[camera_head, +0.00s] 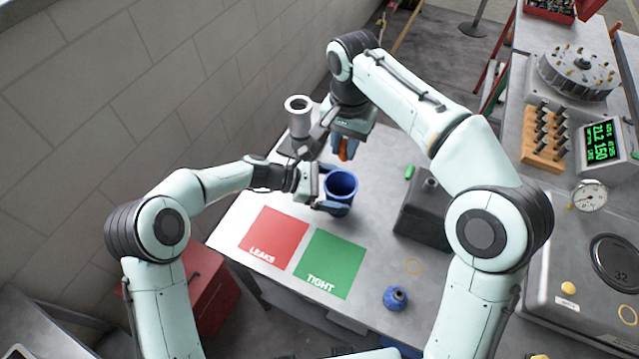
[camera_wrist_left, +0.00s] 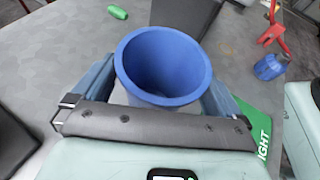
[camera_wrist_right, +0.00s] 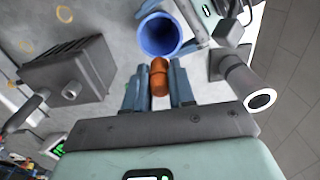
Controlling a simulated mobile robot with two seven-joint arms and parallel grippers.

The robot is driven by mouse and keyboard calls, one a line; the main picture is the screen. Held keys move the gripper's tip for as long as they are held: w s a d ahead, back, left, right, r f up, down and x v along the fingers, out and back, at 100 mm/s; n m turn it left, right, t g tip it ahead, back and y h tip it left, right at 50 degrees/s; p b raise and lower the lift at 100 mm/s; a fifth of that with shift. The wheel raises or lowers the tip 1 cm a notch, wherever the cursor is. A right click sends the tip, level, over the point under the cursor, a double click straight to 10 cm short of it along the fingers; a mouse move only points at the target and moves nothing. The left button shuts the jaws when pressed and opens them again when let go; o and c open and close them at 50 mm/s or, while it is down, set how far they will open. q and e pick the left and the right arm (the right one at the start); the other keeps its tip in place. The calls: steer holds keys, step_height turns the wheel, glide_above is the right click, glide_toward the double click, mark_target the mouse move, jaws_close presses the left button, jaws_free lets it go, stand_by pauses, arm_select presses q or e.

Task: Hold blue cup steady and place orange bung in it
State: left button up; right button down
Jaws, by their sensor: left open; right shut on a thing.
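The blue cup (camera_head: 341,187) stands upright on the grey table, behind the coloured squares. My left gripper (camera_head: 324,190) is open, with its fingers on either side of the cup. In the left wrist view the cup (camera_wrist_left: 163,98) lies between the fingers and looks empty; I cannot tell whether they touch it. My right gripper (camera_head: 345,146) is shut on the orange bung (camera_head: 344,151), above the table and behind the cup. In the right wrist view the bung (camera_wrist_right: 159,78) is between the fingertips, apart from the cup (camera_wrist_right: 159,36).
A red LEAKS square (camera_head: 273,236) and a green TIGHT square (camera_head: 328,263) lie in front of the cup. A grey cylinder (camera_head: 298,118) stands behind left. A dark block (camera_head: 423,217) and a blue flask (camera_head: 395,298) are to the right. A wall runs along the left.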

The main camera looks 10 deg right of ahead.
mark_target(343, 157)
arm_select(q)
steer(key=shift+s+d+f, duration=0.1)
steer(key=shift+d+f, duration=0.15)
steer(key=shift+d, duration=0.3)
steer(key=c, duration=0.9)
arm_select(e)
step_height(343, 157, down, 4)
steer(key=m, duration=0.3)
steer(key=shift+r, duration=0.15)
steer(key=shift+m, duration=0.3)
steer(key=shift+f, duration=5.2)
